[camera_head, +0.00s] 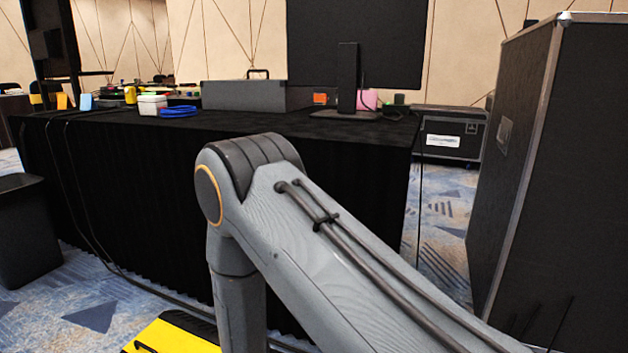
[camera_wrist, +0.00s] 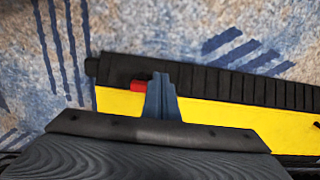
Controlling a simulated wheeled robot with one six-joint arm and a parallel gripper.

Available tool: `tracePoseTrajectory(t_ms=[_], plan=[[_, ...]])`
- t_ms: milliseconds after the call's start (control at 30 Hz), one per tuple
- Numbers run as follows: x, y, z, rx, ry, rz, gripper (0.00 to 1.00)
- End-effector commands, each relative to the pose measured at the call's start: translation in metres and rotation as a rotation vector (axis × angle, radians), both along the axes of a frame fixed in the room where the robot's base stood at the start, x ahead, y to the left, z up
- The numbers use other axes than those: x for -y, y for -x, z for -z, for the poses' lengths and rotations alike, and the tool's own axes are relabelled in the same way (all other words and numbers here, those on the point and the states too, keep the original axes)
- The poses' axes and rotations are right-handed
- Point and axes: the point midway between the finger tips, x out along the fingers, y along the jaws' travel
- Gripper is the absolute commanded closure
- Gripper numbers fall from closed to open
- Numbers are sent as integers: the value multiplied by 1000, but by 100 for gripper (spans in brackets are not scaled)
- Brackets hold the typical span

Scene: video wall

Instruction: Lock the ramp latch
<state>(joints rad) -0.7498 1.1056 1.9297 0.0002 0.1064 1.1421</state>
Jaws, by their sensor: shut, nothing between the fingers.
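In the wrist view, a yellow cable ramp (camera_wrist: 220,110) with a black ridged edge lies on the blue patterned carpet. A small red latch (camera_wrist: 138,84) shows at the ramp's black edge, near its left end. My gripper (camera_wrist: 160,82) is shut and empty, its blue-grey fingers just right of the red latch and over the ramp. I cannot tell whether the fingers touch the latch; they may hide part of it. In the head view, part of the yellow ramp (camera_head: 178,336) shows at the bottom, and my gripper is out of sight.
A black-draped table (camera_head: 130,190) with a monitor (camera_head: 355,45) and a grey case (camera_head: 243,95) stands ahead. A tall black flight case (camera_head: 555,150) is at right, a dark bin (camera_head: 25,235) at left. Cables hang from the table and run along the floor.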

Motion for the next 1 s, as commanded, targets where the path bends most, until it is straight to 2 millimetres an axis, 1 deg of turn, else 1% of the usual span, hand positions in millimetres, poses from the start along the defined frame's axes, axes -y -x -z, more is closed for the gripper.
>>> tracePoseTrajectory(t_ms=[567, 1000], plan=[[0, 0, 1, 0, 0, 0, 100], [0, 0, 13, 0, 0, 0, 100]])
